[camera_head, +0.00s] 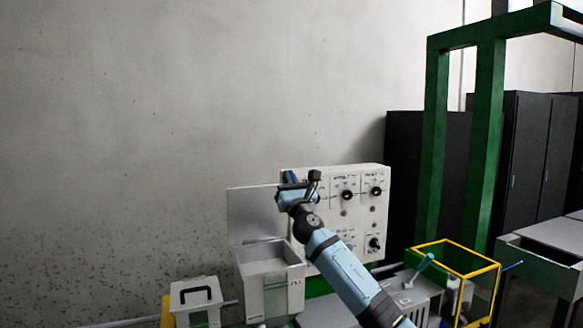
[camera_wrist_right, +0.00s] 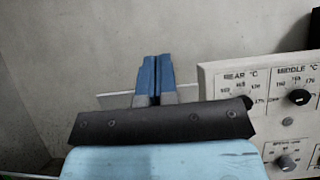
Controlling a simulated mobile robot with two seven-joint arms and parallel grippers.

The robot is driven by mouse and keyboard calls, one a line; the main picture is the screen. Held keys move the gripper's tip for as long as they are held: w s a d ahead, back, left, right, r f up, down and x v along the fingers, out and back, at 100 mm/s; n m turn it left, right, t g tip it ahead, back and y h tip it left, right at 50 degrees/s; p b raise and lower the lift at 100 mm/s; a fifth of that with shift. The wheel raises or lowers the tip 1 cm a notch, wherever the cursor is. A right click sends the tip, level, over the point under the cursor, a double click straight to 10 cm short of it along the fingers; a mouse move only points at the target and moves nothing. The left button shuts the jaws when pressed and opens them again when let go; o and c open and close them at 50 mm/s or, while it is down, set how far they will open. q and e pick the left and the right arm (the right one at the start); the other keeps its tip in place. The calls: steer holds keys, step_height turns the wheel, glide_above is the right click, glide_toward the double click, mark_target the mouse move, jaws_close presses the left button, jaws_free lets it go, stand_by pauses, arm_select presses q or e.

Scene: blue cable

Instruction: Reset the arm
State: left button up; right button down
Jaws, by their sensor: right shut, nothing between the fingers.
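My right arm reaches up from the lower right in the head view. Its gripper (camera_head: 290,177) is in front of the upper left part of a white control panel (camera_head: 343,222) with black knobs. In the right wrist view the blue fingers of the gripper (camera_wrist_right: 155,62) lie side by side, shut, with nothing seen between them. The panel (camera_wrist_right: 246,88) stands to the right of the fingers there, and the grey wall is behind them. My left gripper is not in either view. No blue cable can be made out for certain.
An open grey box (camera_head: 270,255) with a raised lid (camera_head: 254,213) stands left of the panel. A smaller white box (camera_head: 195,298) is further left. A yellow frame (camera_head: 455,262), a green post (camera_head: 484,140) and dark cabinets (camera_head: 522,150) stand to the right. The upper left is bare wall.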

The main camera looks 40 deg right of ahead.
steer(key=s+a+f+m+g+y, duration=0.2)
steer(key=s+a+f+m, duration=0.3)
steer(key=f, duration=0.7)
steer(key=s+a+f+m+g+y, duration=0.25)
steer(key=a+f, duration=0.35)
steer(key=f, duration=0.7)
steer(key=s+a+f+m+g+y, duration=0.2)
steer(key=s+a+f+m, duration=0.3)
steer(key=f, duration=0.7)
steer(key=s+a+f+m+g+y, duration=0.1)
steer(key=s+a+f+m, duration=0.4)
steer(key=s, duration=0.5)
steer(key=s+a+f+m+g+y, duration=0.1)
steer(key=s+a+f+m+g, duration=0.2)
steer(key=s+a+f+m, duration=0.3)
steer(key=s+a+f+m+g+y, duration=0.2)
steer(key=s+a+f+m, duration=0.3)
steer(key=s+f, duration=0.5)
steer(key=s+m, duration=0.1)
steer(key=s, duration=0.2)
steer(key=shift+s+a+f, duration=0.2)
steer(key=shift+s+a, duration=0.05)
steer(key=shift+s, duration=0.05)
steer(key=shift+w+a+g, duration=0.1)
steer(key=shift+g, duration=0.15)
